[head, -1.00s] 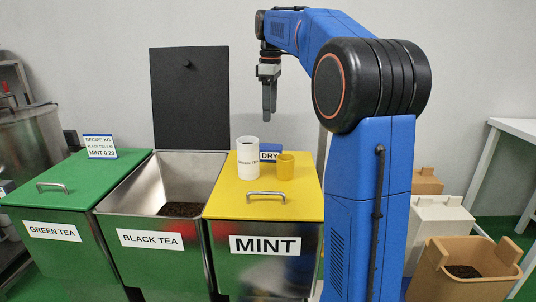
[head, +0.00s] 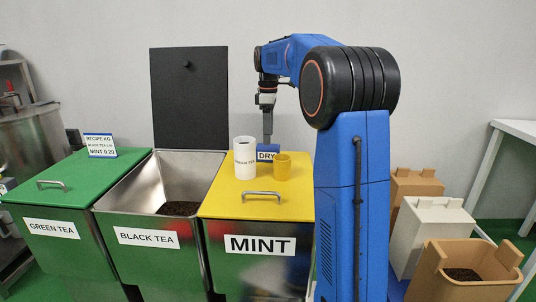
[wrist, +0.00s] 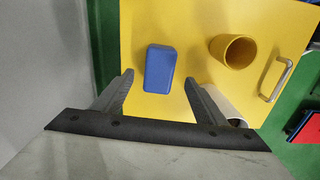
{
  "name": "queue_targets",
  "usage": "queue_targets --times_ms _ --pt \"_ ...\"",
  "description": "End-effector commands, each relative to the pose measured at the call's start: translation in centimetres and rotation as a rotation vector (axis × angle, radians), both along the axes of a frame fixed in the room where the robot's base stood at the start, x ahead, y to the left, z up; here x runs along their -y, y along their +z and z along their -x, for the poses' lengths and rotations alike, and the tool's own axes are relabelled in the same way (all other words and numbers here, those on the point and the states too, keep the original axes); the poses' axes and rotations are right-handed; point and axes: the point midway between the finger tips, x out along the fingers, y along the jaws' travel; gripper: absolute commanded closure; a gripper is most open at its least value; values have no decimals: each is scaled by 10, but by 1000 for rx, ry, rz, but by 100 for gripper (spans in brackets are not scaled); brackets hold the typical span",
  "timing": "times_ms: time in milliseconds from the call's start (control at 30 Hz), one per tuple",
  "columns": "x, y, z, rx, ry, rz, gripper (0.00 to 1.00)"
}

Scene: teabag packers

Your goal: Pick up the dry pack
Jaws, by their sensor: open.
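The dry pack (head: 268,153) is a small blue block with a white DRY label. It lies on the yellow lid (head: 227,203) of the mint bin, behind the yellow cup. In the wrist view the pack (wrist: 160,68) lies just beyond and between the fingertips, apart from them. My gripper (head: 268,134) is above the pack, pointing down. In the wrist view my gripper (wrist: 160,80) is open, with nothing between its fingers.
A white GREEN TEA canister (head: 245,158) and a yellow cup (head: 282,168) stand close beside the pack. In the wrist view the canister (wrist: 222,103) is partly behind the right finger. The black tea bin (head: 120,205) is open, its dark lid (head: 190,98) raised.

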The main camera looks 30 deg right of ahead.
Motion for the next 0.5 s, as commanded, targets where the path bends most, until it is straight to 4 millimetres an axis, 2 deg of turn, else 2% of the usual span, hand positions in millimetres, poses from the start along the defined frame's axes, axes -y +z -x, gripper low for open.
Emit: queue_targets --times_ms 100,333,500 --pt "0 -14 0 -1 0 -1 34" --pt "0 -27 0 -1 0 -1 34" --pt "0 -50 -1 -2 0 0 34"
